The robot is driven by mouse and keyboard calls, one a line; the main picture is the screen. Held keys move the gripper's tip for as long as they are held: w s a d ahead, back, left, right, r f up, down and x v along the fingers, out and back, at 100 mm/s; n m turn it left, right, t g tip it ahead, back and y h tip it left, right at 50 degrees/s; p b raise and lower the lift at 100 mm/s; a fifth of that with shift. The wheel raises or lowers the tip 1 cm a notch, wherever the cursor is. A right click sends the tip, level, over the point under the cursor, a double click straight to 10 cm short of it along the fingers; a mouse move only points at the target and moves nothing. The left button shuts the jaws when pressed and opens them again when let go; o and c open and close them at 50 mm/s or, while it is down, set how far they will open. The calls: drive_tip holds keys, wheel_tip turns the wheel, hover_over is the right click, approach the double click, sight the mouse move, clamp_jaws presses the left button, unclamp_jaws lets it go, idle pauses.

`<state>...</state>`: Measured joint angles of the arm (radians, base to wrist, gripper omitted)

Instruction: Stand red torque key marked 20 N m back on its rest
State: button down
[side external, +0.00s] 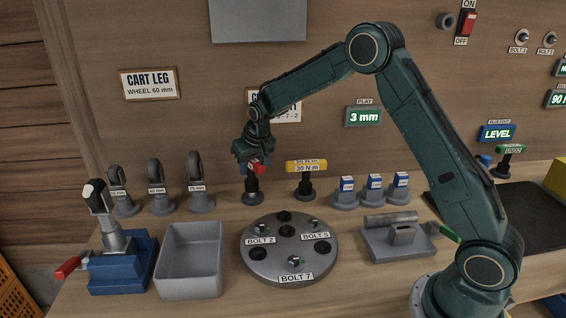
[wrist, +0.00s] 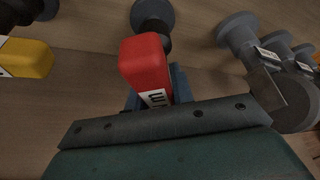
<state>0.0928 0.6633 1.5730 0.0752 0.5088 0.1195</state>
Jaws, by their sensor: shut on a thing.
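The red torque key (side external: 257,169) is in my gripper (side external: 254,162), which points down over a black round-footed rest (side external: 252,197) at the back of the bench. In the wrist view the red key (wrist: 144,62) lies between the jaws, its white label partly hidden by the gripper body. The black rest (wrist: 153,15) shows just past the key's far end. I cannot tell whether the key touches the rest. A yellow key (side external: 306,166) marked 30 N m sits on its own black rest (side external: 306,192) to the right.
Grey caster wheels (side external: 195,167) stand to the left, and blue-topped pieces on grey feet (side external: 373,184) to the right. In front are a round bolt plate (side external: 289,265), an empty grey bin (side external: 189,283) and a blue lever fixture (side external: 122,262). The wooden panel rises close behind.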

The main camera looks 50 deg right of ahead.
drive_tip(key=shift+f, duration=1.15)
drive_tip(key=c, duration=1.1)
unclamp_jaws()
drive_tip(key=shift+f, duration=0.1)
drive_tip(key=v, duration=1.3)
drive_tip(key=shift+s+r, duration=0.15)
drive_tip(key=shift+r, duration=0.3)
drive_tip(key=shift+s+r, duration=0.1)
